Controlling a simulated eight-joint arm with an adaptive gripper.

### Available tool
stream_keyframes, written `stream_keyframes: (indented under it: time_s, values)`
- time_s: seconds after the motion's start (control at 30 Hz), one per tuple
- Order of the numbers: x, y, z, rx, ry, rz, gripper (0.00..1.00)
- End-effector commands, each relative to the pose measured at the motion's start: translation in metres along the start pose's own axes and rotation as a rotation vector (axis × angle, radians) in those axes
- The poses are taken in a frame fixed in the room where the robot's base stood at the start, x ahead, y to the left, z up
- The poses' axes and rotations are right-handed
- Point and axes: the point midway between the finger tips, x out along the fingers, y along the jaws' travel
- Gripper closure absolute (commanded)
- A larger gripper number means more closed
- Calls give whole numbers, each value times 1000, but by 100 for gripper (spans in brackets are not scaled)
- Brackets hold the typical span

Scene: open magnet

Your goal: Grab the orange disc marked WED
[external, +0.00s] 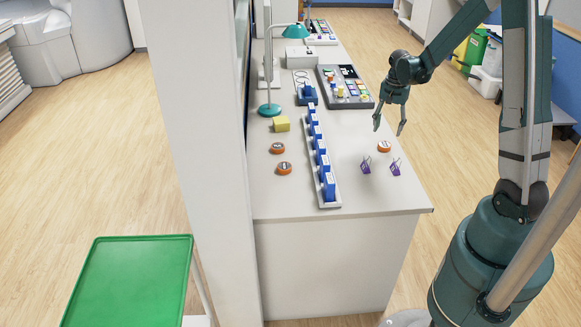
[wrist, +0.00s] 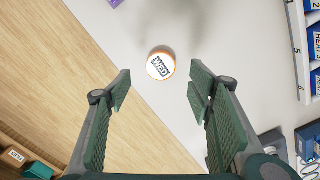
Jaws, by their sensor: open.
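The orange disc marked WED (wrist: 161,66) lies flat on the white counter, with a white label on top. In the wrist view it is ahead of the fingertips, near the top middle. In the external view the orange disc (external: 384,146) near the counter's right edge appears to be this one. My gripper (external: 389,128) is above the counter, close to that disc but apart from it. In the wrist view my gripper (wrist: 158,92) is open, with nothing between its fingers.
Two purple clips (external: 381,167) stand near the disc. A rack of blue holders (external: 321,160) runs down the counter. Two other orange discs (external: 284,168) and a yellow block (external: 281,124) lie left of it. A dark tray (external: 345,87) is farther back.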

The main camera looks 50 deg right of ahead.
Motion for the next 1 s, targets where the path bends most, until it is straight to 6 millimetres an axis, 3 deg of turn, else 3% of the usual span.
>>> stream_keyframes:
  time_s: [0.47,1.0]
  values:
    - [5,2,-3,11,-4,4,48]
    - [30,1,-3,11,-4,4,48]
